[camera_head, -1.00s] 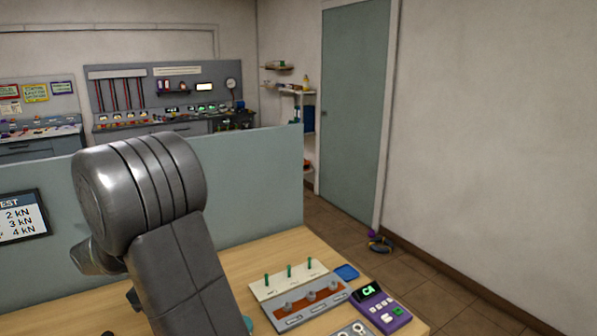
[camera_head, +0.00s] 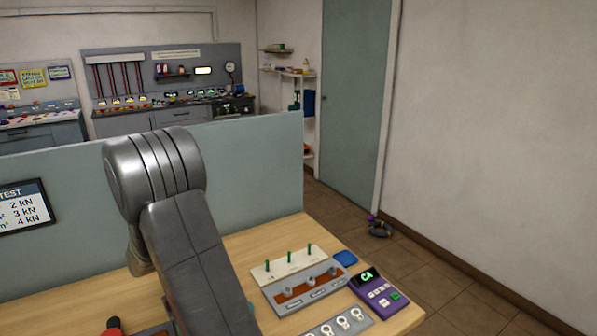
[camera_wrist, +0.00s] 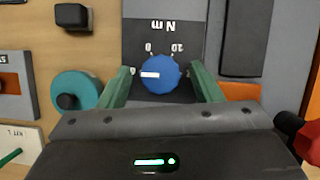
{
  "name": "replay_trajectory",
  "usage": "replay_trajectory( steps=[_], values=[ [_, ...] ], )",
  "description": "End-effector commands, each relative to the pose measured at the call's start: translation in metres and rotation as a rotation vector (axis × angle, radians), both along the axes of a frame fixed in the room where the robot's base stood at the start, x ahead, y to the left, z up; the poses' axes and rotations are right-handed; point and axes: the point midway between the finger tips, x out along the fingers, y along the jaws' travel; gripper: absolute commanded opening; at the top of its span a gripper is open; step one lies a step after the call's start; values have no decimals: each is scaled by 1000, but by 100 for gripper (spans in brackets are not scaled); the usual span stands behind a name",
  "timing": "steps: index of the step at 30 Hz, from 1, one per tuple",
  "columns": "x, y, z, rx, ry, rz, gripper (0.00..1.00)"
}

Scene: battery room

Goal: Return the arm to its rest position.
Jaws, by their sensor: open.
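My arm rises over the wooden table (camera_head: 232,285) at the left of the head view, its upper joint bent in front of the grey-green partition (camera_head: 255,165). My gripper (camera_wrist: 165,88) shows only in the wrist view. No object is visibly gripped. Whether the fingers touch the knob cannot be told. In the head view my gripper is hidden or out of frame.
On the table are a panel with green pegs (camera_head: 290,262), a purple device (camera_head: 378,290), a blue pad (camera_head: 345,259) and a plate with white rings (camera_head: 343,324). A teal disc (camera_wrist: 84,92) is left of my fingers; a red part (camera_wrist: 308,140) is at right.

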Motion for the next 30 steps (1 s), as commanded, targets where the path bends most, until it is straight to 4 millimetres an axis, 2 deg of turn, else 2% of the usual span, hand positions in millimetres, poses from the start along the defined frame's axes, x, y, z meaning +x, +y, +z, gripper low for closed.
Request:
replay_trajectory(
  steps=[21, 30],
  values=[
    [1, -6, 1, -1, 0, -904, 59],
    [0, -7, 1, 0, 1, -1136, 59]
  ],
)
